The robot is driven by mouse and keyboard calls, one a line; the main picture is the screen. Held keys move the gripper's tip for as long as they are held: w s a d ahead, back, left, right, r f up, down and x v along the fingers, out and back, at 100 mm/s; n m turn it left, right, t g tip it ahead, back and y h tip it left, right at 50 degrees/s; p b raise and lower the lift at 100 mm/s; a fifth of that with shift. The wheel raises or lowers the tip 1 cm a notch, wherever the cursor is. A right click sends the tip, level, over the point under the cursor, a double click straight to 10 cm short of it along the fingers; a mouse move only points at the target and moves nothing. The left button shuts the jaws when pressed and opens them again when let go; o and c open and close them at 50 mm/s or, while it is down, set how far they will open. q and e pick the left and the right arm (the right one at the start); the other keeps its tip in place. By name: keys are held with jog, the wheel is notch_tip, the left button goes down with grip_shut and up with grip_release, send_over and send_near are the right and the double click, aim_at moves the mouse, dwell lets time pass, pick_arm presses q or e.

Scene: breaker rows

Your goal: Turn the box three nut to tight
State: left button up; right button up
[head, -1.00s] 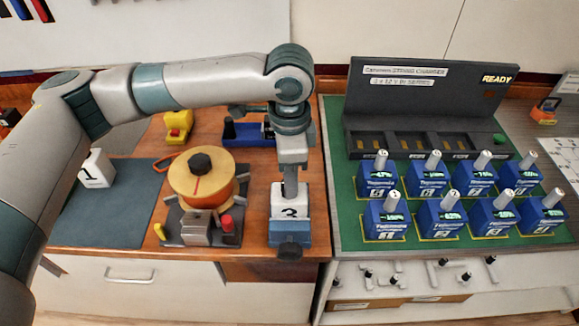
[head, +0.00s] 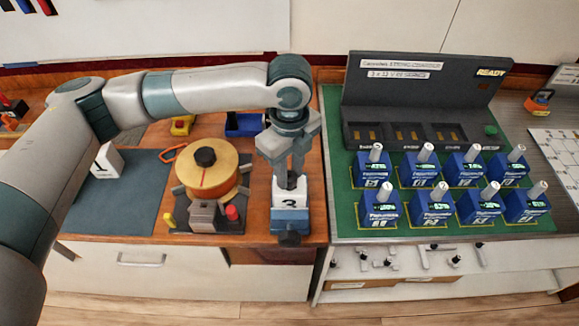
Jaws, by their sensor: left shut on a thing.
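Box three (head: 290,198) is a white block marked "3", standing in a blue holder (head: 290,214) with a dark knob at its front, near the front edge of the wooden bench. My left gripper (head: 291,181) points down onto the top of box three from above. Its fingers are closed around the small dark nut at the box's top, which they mostly hide. How tight the nut is cannot be seen. My right gripper is not in view.
A round yellow-orange drum (head: 205,178) with a dark knob stands just left of box three. A white block marked "1" (head: 108,161) is on a grey mat (head: 130,200). Right, a green mat (head: 352,228) holds several blue battery-like units before a black charger (head: 425,95) reading READY.

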aim_at(289, 174)
pick_arm(q)
jog(key=shift+m, duration=0.6)
jog(key=o, duration=1.1)
jog(key=shift+c, duration=0.2)
jog(key=shift+r, duration=0.15)
jog(key=shift+r, duration=0.55)
notch_tip(289, 174, up, 16)
jog(key=b, duration=0.4)
jog(key=shift+b, duration=0.35)
